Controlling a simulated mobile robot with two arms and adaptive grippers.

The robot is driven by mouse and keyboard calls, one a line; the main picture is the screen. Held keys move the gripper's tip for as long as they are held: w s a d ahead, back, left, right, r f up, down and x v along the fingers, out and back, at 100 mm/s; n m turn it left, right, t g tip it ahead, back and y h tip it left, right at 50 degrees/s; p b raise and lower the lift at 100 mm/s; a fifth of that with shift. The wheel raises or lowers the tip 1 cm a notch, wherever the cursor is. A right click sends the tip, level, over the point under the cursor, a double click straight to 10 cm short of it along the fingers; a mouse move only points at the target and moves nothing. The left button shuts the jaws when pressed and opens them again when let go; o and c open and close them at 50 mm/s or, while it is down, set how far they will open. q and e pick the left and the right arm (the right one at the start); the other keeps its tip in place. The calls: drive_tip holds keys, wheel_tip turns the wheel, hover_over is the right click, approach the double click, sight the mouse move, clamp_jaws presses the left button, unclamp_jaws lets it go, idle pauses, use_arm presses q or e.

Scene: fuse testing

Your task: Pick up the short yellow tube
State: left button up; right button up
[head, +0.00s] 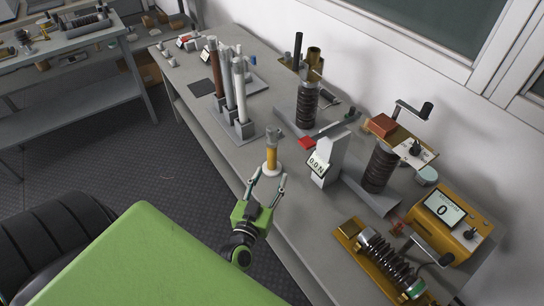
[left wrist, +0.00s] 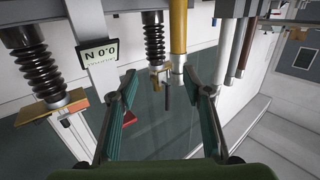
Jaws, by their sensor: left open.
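In the left wrist view, which looks upside down, the yellow tube (left wrist: 178,30) shows ahead of the open left gripper (left wrist: 160,78), closer to the finger on the picture's right. I cannot tell whether the fingertips reach around it. My right gripper is not in view.
A white force gauge stand (head: 327,160) reading 0.0 N stands close to the right of the tube. Tall white and brown tubes (head: 240,92) stand behind to the left.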

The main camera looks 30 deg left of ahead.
sight(271, 146)
use_arm(q)
drive_tip(key=shift+n+y, duration=0.5)
drive_tip(key=shift+y, duration=0.3)
drive_tip(key=w+a+b, duration=0.1)
drive_tip(key=w+a, duration=0.1)
drive_tip(key=w, duration=0.1)
drive_tip(key=w+a+b, duration=0.1)
drive_tip(key=w+a, duration=0.2)
drive_tip(key=shift+w+a, duration=0.1)
drive_tip(key=shift+w, duration=0.15)
drive_tip(key=shift+r+b+x, duration=0.15)
drive_tip(key=shift+b+x, duration=0.3)
drive_tip(key=shift+x, duration=1.1)
drive_tip(key=shift+r+b+x, duration=0.1)
drive_tip(key=shift+b+x, duration=0.35)
drive_tip(key=shift+x, duration=1.1)
drive_tip(key=shift+r, duration=0.1)
clamp_jaws()
